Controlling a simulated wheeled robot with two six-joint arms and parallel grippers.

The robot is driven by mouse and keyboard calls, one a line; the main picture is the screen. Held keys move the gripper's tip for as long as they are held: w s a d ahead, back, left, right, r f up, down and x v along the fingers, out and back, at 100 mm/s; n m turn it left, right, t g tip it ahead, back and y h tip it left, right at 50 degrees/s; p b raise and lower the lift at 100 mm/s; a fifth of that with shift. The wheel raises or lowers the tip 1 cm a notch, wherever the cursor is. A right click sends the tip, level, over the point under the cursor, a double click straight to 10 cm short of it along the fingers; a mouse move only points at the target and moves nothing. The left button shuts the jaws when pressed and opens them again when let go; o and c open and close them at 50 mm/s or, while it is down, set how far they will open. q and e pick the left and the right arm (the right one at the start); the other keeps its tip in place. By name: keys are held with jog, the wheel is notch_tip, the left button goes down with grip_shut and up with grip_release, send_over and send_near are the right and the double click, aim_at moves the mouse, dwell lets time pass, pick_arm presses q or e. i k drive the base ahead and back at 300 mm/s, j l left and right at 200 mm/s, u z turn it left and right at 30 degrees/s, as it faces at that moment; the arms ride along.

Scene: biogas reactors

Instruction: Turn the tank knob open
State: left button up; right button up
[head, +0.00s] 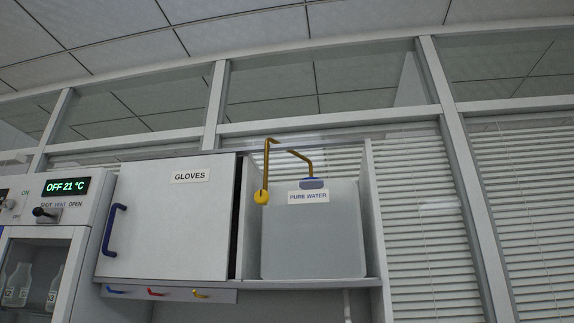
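A translucent grey tank (312,240) labelled PURE WATER stands upright on a shelf right of the centre. A blue-grey cap or knob (312,184) sits at its top, above the label. A bent brass pipe (300,156) rises from the top, runs left and comes down in front of the shelf. A round yellow piece (262,197) with a dark mark is at the pipe's lower end. I cannot tell which of these pieces turns, or whether it is open. Neither of my grippers is in view.
A white cabinet (170,225) labelled GLOVES, with a blue handle (113,230), is left of the tank. Coloured hooks (156,292) hang below it. At far left, a unit reads OFF 21 °C on its display (68,187), with a black lever (45,212) below. Blinds (432,210) are at right.

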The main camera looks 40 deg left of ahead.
aim_at(261, 196)
jog(key=u, duration=1.35)
